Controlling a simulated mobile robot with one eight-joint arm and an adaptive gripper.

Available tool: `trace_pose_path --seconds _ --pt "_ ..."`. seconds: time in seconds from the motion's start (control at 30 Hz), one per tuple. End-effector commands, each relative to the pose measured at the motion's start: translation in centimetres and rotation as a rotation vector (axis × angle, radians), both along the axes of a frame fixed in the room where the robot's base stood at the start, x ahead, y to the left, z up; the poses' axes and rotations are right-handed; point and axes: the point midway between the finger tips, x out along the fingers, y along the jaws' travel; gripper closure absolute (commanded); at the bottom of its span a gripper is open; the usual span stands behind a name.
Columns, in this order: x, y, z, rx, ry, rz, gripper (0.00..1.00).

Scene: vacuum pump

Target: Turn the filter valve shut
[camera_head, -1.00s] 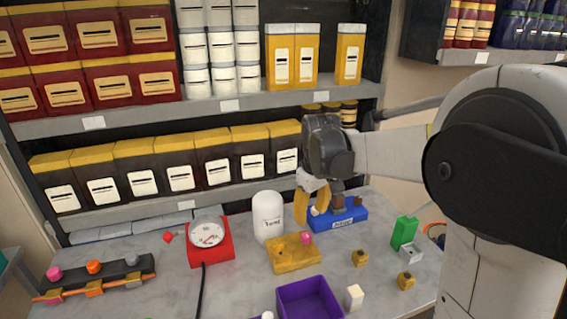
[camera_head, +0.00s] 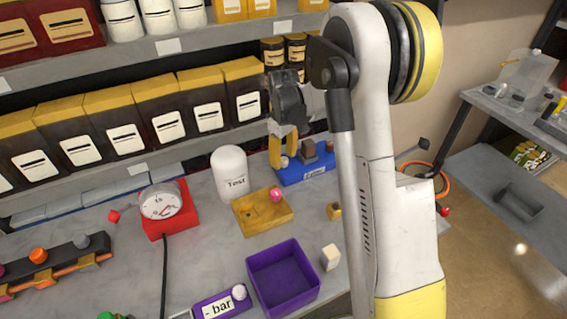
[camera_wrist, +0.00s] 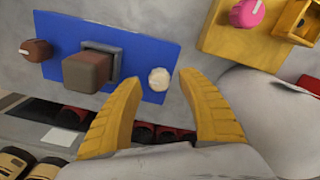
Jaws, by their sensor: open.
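My gripper (camera_head: 282,158) is open and empty over the left end of a blue box (camera_head: 314,168). In the wrist view, its two yellow fingers (camera_wrist: 159,78) point at a round cream knob (camera_wrist: 159,79) on the blue panel (camera_wrist: 65,32). The knob appears between the fingertips; I cannot tell how far below them it is. A brown block (camera_wrist: 86,72) and a brown knob (camera_wrist: 36,50) with a pale mark are on the same panel. The box's label is too small to read, so I cannot tell which knob is the filter valve.
A white tank marked "Test" (camera_head: 230,170) stands close left of my gripper. A yellow box (camera_head: 250,219) with a pink knob (camera_head: 276,195) is in front. A red gauge (camera_head: 172,220), a purple bin (camera_head: 252,299) and a white block (camera_head: 331,257) stand nearby. Shelves of packages rise behind.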

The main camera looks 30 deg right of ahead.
Motion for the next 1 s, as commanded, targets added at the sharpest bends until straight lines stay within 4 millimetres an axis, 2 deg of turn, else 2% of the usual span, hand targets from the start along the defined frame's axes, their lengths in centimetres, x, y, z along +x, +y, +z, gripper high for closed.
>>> trace_pose_path --seconds 0.13,0.4,0.43,0.57,0.6,1.0 --pt "0.02 0.0 -1.08 0.0 0.0 0.0 0.53" --pt "0.01 0.0 -1.14 0.0 0.0 0.0 0.53" --pt "0.01 0.0 -1.14 0.0 0.0 0.0 0.57" --pt "0.01 0.0 -1.13 0.0 0.0 0.0 0.97" --pt "0.01 0.0 -1.13 0.0 0.0 0.0 1.0" --pt "0.03 0.0 -1.11 0.0 -0.001 -0.029 1.0"
